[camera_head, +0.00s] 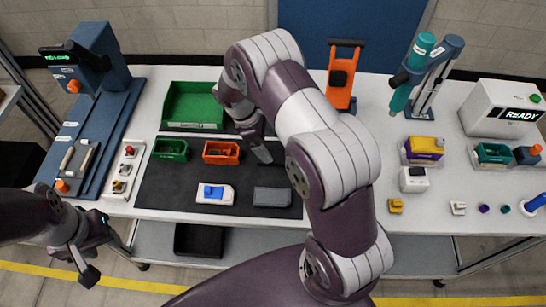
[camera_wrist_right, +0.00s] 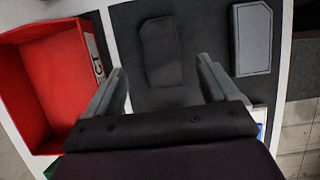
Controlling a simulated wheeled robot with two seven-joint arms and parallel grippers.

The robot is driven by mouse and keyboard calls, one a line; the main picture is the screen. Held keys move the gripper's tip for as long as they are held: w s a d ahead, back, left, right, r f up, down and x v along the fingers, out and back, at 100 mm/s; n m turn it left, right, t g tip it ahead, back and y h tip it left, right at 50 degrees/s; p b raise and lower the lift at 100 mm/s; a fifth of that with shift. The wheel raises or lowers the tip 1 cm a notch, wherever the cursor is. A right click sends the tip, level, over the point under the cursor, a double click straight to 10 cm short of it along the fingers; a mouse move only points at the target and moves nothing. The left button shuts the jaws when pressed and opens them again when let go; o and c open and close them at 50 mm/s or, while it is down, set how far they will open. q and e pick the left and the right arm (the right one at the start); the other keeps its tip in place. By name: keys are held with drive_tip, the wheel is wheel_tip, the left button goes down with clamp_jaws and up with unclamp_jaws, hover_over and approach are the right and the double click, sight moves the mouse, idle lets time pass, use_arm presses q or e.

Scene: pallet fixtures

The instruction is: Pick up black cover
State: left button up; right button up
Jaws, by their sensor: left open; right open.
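The black cover (camera_wrist_right: 161,52) is a flat, dark rounded rectangle lying on the dark mat (camera_wrist_right: 205,25). In the right wrist view it lies just ahead of my right gripper (camera_wrist_right: 162,74), roughly centred between the two spread fingers. Those fingers are open and empty, and I cannot tell their height above the cover. In the head view my right gripper (camera_head: 262,150) points down over the mat (camera_head: 160,190); I cannot make out the cover there, where my arm blocks part of the mat. My left gripper (camera_head: 84,260) is open and empty, off the table's front left.
A grey block (camera_head: 271,197) and a white-and-blue part (camera_head: 213,194) lie on the mat's front. A green bin (camera_head: 171,150) stands further left.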

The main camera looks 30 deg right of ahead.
sight(274, 156)
drive_tip(key=p+x, duration=0.2)
drive_tip(key=x, duration=0.2)
drive_tip(key=shift+s+a+f, duration=0.1)
drive_tip(key=shift+a+f, duration=0.05)
drive_tip(key=shift+s+f, duration=0.1)
drive_tip(key=shift+f, duration=0.4)
drive_tip(key=shift+c, duration=1.2)
drive_tip(key=c, duration=0.9)
drive_tip(key=shift+r, duration=0.1)
